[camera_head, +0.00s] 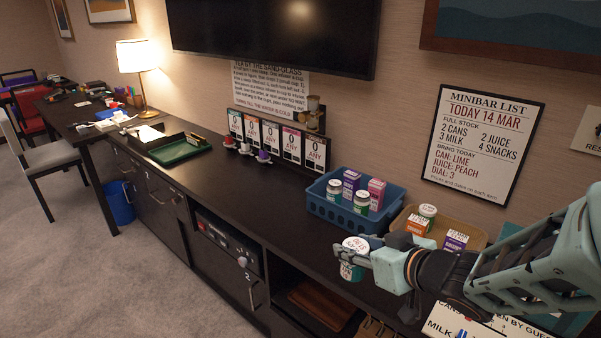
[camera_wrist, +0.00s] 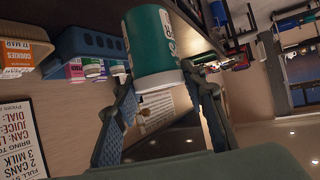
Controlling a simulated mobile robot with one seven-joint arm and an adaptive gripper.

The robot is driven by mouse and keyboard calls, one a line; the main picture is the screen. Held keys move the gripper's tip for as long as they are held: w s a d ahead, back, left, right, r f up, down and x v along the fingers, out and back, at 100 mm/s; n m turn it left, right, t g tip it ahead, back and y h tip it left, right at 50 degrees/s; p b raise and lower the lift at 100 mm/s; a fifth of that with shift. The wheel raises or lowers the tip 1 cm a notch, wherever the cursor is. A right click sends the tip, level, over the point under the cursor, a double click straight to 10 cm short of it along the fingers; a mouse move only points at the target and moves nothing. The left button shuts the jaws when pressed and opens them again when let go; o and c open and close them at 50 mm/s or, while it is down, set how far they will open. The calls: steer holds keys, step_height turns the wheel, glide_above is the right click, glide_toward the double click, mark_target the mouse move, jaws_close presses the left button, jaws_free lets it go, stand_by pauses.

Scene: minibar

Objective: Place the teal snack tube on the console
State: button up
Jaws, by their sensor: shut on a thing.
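The teal snack tube (camera_head: 352,271), with a white lid and a white label, is held in my gripper (camera_head: 358,254) in the head view. The wrist view shows its teal side (camera_wrist: 152,45) between the two fingers of my gripper (camera_wrist: 165,90). The fingers are closed around it. The tube appears near the front edge of the dark console (camera_head: 262,198), in front of the blue basket. I cannot tell how high it is above the surface.
A blue basket (camera_head: 320,208) holds several jars and cartons. A tan tray (camera_head: 405,213) beside it holds several snack items. A green tray (camera_head: 180,152) and pod stand are farther left. The console between green tray and blue basket has a clear stretch. A framed minibar list (camera_head: 482,140) hangs above.

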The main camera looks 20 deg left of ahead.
steer(key=shift+s+a, duration=0.1)
steer(key=shift+a, duration=0.1)
steer(key=shift+w+d+f+b, duration=0.8)
steer(key=shift+w+f, duration=1.35)
steer(key=shift+w, duration=0.05)
steer(key=shift+w+d+f+b, duration=0.75)
steer(key=shift+w+d+f, duration=0.05)
steer(key=shift+w+f, duration=1.35)
steer(key=shift+w+d+f+b, duration=0.8)
steer(key=shift+w+f, duration=1.35)
steer(key=shift+w, duration=0.05)
steer(key=shift+f, duration=0.2)
steer(key=o, duration=1.2)
